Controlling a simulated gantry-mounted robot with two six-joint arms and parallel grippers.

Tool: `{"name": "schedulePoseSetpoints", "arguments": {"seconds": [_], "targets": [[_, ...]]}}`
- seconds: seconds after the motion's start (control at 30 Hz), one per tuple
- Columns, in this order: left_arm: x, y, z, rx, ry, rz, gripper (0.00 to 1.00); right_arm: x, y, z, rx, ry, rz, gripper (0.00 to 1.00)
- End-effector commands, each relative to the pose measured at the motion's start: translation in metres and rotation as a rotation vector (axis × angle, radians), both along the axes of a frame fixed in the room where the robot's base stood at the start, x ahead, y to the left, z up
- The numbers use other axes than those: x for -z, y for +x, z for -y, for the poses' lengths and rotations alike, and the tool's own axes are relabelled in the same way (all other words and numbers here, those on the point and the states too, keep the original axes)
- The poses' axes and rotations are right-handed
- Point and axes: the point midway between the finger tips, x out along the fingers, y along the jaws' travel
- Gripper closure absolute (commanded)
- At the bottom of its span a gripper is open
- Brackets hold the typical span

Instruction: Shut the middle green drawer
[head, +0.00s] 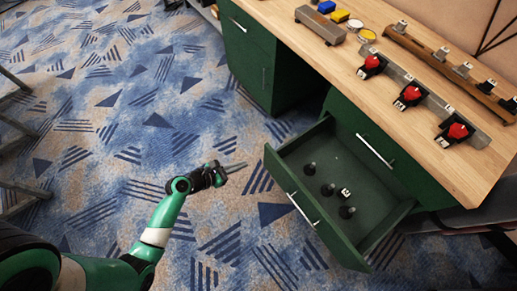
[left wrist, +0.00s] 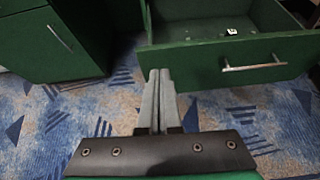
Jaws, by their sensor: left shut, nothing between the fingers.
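The middle green drawer (head: 319,228) stands pulled out from the desk in the head view, with a silver bar handle (head: 303,209) on its front. Several small dark pieces lie inside it. The drawer front also shows at the upper right of the left wrist view (left wrist: 200,66), with its handle (left wrist: 254,67). My left gripper (head: 238,167) is shut and empty, a short way left of the drawer front and apart from it. Its two fingers lie together in the left wrist view (left wrist: 157,85). My right gripper is not in view.
The wooden desktop (head: 455,165) holds red-topped devices (head: 409,94), a metal rail and small coloured blocks. Another green cabinet (head: 247,62) with a closed front stands left of the open drawer. The patterned carpet (head: 130,120) in front is clear. Dark furniture legs (head: 20,125) stand at the left edge.

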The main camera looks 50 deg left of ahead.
Motion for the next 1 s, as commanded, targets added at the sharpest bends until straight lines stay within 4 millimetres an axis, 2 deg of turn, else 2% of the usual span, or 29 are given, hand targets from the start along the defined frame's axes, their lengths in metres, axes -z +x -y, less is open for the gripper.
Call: {"name": "schedulePoseSetpoints", "arguments": {"seconds": [0.03,0.07,0.3,0.47,0.9,1.0], "targets": [[0.028,-0.008,-0.003,-0.018,-0.008,-0.012,1.00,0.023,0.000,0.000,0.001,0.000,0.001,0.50],[0.033,-0.010,-0.004,-0.026,-0.010,-0.015,1.00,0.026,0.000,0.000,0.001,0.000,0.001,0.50],[0.033,-0.010,-0.010,-0.040,-0.008,-0.015,1.00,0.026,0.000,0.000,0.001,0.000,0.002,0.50],[0.041,0.001,-0.009,-0.037,-0.004,-0.014,1.00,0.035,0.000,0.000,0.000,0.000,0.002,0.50],[0.089,0.079,-0.001,-0.035,-0.004,-0.011,1.00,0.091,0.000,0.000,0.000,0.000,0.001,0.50],[0.085,0.097,0.000,-0.036,-0.004,-0.010,1.00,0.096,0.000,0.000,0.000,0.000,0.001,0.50]]}}
